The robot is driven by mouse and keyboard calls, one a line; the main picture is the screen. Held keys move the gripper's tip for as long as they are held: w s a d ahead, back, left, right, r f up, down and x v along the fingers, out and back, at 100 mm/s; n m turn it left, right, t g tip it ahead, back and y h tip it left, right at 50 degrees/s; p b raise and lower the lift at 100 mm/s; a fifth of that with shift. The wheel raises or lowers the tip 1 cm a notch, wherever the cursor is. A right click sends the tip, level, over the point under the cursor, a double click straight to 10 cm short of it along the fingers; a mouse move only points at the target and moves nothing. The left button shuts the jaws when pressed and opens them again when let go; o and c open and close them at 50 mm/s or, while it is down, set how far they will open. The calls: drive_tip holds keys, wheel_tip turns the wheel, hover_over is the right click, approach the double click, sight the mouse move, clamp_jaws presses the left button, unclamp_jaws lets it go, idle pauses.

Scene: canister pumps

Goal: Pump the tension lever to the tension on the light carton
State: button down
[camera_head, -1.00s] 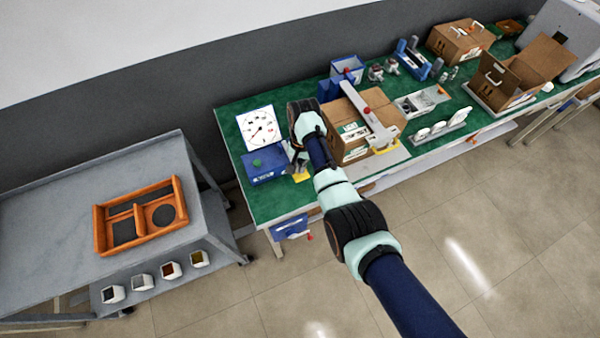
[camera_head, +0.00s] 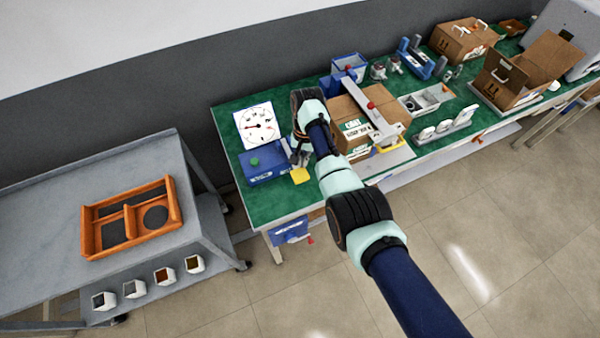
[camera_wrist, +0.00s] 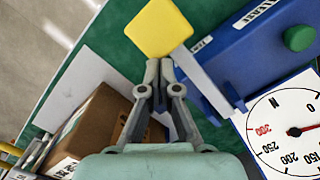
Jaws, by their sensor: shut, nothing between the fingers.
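The tension lever has a yellow square pad (camera_wrist: 160,27) on a grey arm that runs to a blue box (camera_wrist: 235,65) with a green button. The pad (camera_head: 300,175) also shows in the head view, in front of my gripper. My gripper (camera_wrist: 158,64) is shut and empty, its fingertips close to the pad's lower edge in the wrist view; I cannot tell whether they touch. A white dial (camera_head: 256,126) with a needle stands behind the box; its needle points roughly left in the head view. A brown carton (camera_head: 345,113) sits under a grey beam. Which carton is light I cannot tell.
Further right on the green bench stand a grey tray (camera_head: 428,101), blue fixtures (camera_head: 420,62), an open carton (camera_head: 508,80) and a carton with a white handle (camera_head: 462,40). A grey cart (camera_head: 60,200) holding an orange tray (camera_head: 132,218) is at left.

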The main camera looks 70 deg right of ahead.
wheel_tip(320, 180, up, 12)
drive_tip(key=d, duration=0.1)
idle(0.4)
drive_tip(key=shift+w+r+p, duration=0.1)
drive_tip(key=shift+p, duration=0.3)
idle(0.7)
drive_tip(key=shift+s+a+f+p, duration=0.15)
drive_tip(key=shift+a+f+p, duration=0.7)
drive_tip(key=shift+p, duration=2)
drive_tip(key=shift+s+a+f+p, duration=0.1)
drive_tip(key=shift+a+f+p, duration=0.75)
drive_tip(key=shift+p, duration=2)
drive_tip(key=f+b, duration=0.6)
drive_tip(key=f, duration=0.1)
drive_tip(key=shift+a, duration=0.35)
